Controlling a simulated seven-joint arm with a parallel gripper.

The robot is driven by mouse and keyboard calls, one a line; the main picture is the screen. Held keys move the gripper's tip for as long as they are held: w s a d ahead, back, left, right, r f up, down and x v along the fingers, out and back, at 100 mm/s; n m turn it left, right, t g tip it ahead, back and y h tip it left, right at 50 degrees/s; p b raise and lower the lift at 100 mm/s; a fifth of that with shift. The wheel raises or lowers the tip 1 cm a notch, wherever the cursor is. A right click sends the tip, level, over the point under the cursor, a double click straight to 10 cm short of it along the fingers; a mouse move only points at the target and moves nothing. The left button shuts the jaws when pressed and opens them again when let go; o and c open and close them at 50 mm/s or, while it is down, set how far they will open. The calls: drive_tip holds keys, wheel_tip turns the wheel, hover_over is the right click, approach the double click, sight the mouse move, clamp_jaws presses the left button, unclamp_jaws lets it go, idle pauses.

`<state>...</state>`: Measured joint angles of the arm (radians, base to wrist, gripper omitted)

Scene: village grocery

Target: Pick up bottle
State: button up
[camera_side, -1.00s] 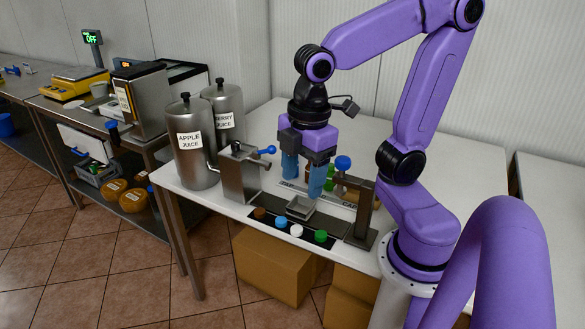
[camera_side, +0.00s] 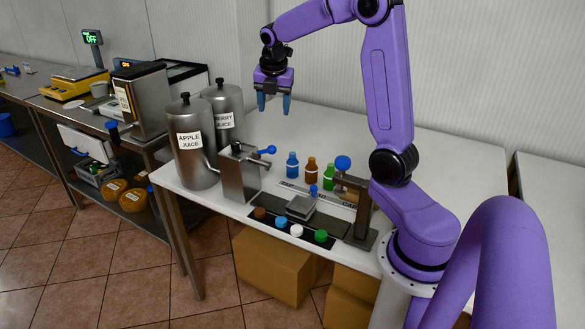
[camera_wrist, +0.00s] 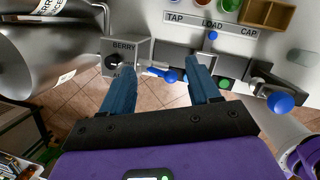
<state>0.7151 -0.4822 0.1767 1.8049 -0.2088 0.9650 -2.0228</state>
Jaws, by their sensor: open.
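Three bottles stand upright in a row on the white table: a blue bottle (camera_side: 292,165), a brown bottle (camera_side: 311,171) and a green bottle (camera_side: 329,177). In the wrist view, round tops of a reddish one (camera_wrist: 203,4) and a green one (camera_wrist: 230,5) show, cut by the top edge. My gripper (camera_side: 273,104) is open and empty. It hangs well above the table, to the left of the bottles and higher, touching none. Its blue fingers (camera_wrist: 160,88) are spread apart in the wrist view.
A filling station (camera_side: 238,173) with a blue lever stands left of the bottles, before the apple juice (camera_side: 192,165) and berry juice (camera_side: 224,108) tanks. A post (camera_side: 362,208) with a blue knob stands right. Several caps (camera_side: 281,223) line the front edge. The back right table is clear.

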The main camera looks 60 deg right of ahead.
drive_tip(key=d+n, duration=0.1)
drive_tip(key=d, duration=0.8)
approach(292, 159)
drive_tip(key=shift+h, duration=0.3)
drive_tip(key=x, duration=0.7)
drive_tip(key=shift+w+a+f, duration=0.15)
drive_tip(key=shift+a+f, duration=0.15)
drive_tip(key=shift+a, duration=0.05)
drive_tip(key=shift+d+x, duration=0.2)
drive_tip(key=shift+x, duration=1.1)
drive_tip(key=shift+d+x, duration=0.2)
drive_tip(key=shift+x, duration=1.05)
drive_tip(key=shift+r, duration=0.1)
drive_tip(key=c, duration=0.8)
drive_tip(key=shift+c, duration=0.2)
drive_tip(key=shift+r, duration=0.15)
